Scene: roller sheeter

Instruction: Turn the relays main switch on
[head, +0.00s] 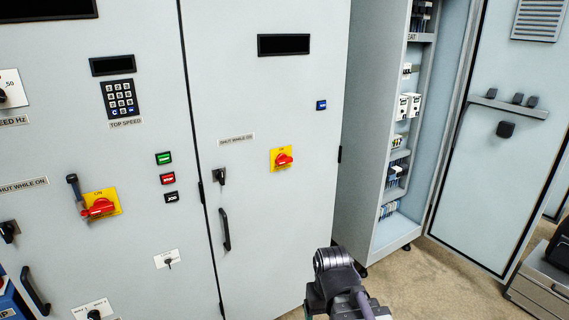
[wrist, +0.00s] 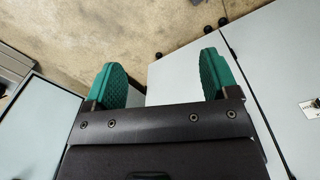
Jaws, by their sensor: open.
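Two red rotary switches on yellow plates show in the head view. One switch (head: 284,159) is on the middle cabinet door, with its red handle roughly level. The other switch (head: 98,208) is on the left cabinet door, with a dark lever beside it. I cannot read which one is labelled relays. My gripper (wrist: 160,70) shows in the wrist view with its two green fingers wide apart and nothing between them. In the head view part of my arm shows at the bottom, below and apart from both switches; the fingertips do not show there.
The middle door has a dark handle (head: 225,229) and a key lock (head: 220,176). An open cabinet (head: 400,232) stands at the right, with its door (head: 492,185) swung out. A grey case (head: 545,280) is at the far right. Bare floor (head: 432,285) lies between.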

